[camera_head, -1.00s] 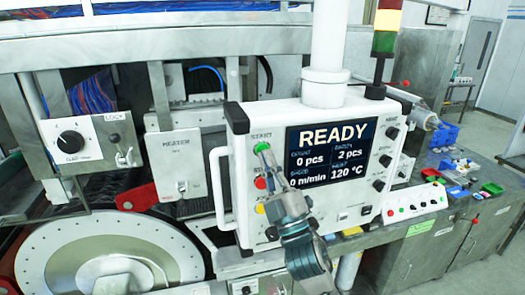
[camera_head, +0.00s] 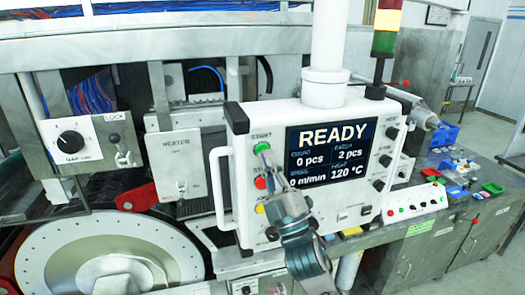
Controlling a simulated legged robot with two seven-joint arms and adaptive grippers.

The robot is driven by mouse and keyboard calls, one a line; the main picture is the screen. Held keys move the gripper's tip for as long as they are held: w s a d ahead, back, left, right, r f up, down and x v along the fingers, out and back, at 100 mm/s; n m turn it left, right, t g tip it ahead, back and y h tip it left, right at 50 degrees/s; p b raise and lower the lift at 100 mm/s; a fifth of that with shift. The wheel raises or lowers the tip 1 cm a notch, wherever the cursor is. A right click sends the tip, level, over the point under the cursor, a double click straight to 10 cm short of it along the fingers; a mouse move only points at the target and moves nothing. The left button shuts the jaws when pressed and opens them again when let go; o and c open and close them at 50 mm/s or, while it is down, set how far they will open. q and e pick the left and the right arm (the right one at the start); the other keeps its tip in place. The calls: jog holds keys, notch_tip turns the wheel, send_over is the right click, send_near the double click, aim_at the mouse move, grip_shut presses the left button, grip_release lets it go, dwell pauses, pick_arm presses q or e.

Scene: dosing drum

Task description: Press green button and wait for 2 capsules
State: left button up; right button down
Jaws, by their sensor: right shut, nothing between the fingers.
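The white control panel (camera_head: 350,206) faces me at the centre, and its screen (camera_head: 331,155) reads READY, 0 pcs, 2 pcs, 0 m/min and 120 °C. The green start button (camera_head: 261,148) is at the panel's upper left, partly hidden by my right gripper. My right gripper (camera_head: 266,156) is shut and empty, its tips at or just in front of this button. I cannot tell whether they touch it. A red button (camera_head: 260,183) and a yellow button (camera_head: 260,208) sit below, beside the gripper. No capsules can be made out. My left gripper is not in view.
A round white drum plate (camera_head: 105,262) is at the lower left. A heater box (camera_head: 181,175) and a clamp switch box (camera_head: 85,143) stand left of the panel. A white handle (camera_head: 220,190) sticks out at the panel's left edge. A cluttered bench (camera_head: 420,245) is at right.

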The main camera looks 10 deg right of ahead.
jog(key=shift+w, duration=0.2)
jog(key=shift+w, duration=0.15)
